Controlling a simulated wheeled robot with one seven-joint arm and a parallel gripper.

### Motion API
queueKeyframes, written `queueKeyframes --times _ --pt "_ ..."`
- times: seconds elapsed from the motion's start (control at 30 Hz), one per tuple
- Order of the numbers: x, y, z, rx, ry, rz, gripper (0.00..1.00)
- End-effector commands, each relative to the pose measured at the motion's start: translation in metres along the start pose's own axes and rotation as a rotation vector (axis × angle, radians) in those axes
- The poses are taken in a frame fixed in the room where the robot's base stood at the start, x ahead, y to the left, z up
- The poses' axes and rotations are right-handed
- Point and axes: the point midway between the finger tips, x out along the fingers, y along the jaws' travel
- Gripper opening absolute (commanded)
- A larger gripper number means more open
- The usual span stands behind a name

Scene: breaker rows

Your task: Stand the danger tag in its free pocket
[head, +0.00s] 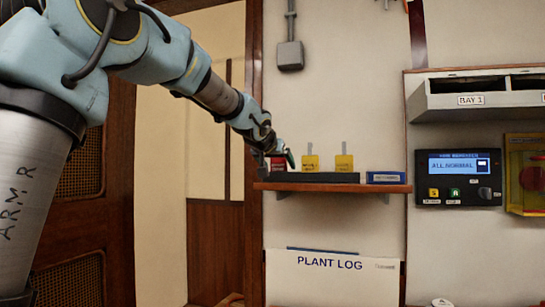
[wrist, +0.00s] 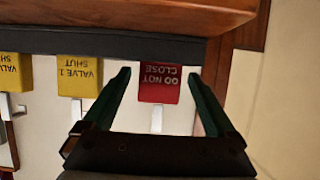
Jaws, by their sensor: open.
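The red danger tag (wrist: 160,82), lettered "DO NOT CLOSE", appears upside down in the wrist view, with a pale stem (wrist: 157,120). Its lettered end meets the edge of the dark rack (wrist: 100,42), and it looks upright there. In the head view the red tag (head: 278,163) is partly hidden behind my gripper (head: 285,158) at the rack's left end. My gripper (wrist: 160,74) is open, with one finger on each side of the tag and gaps visible. I cannot make out a free pocket in either view.
Two yellow valve tags (head: 311,162) (head: 344,162) stand in the same rack, to the right of the red tag. The rack sits on a wooden shelf (head: 330,187). A small blue box (head: 384,177) is at the shelf's right end. A control panel (head: 458,178) hangs further right.

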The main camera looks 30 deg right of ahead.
Motion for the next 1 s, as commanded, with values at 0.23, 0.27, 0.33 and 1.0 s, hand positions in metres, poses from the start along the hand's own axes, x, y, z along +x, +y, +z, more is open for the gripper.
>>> queueKeyframes --times 0.23,0.27,0.33,1.0 --pt "-0.053 -0.002 -0.003 -0.001 0.004 -0.005 0.92" --pt "-0.060 -0.002 -0.002 0.000 0.003 -0.006 0.92" --pt "-0.073 -0.001 -0.003 0.000 0.002 -0.004 0.92" --pt "-0.114 0.000 0.000 0.000 0.000 -0.002 0.92"
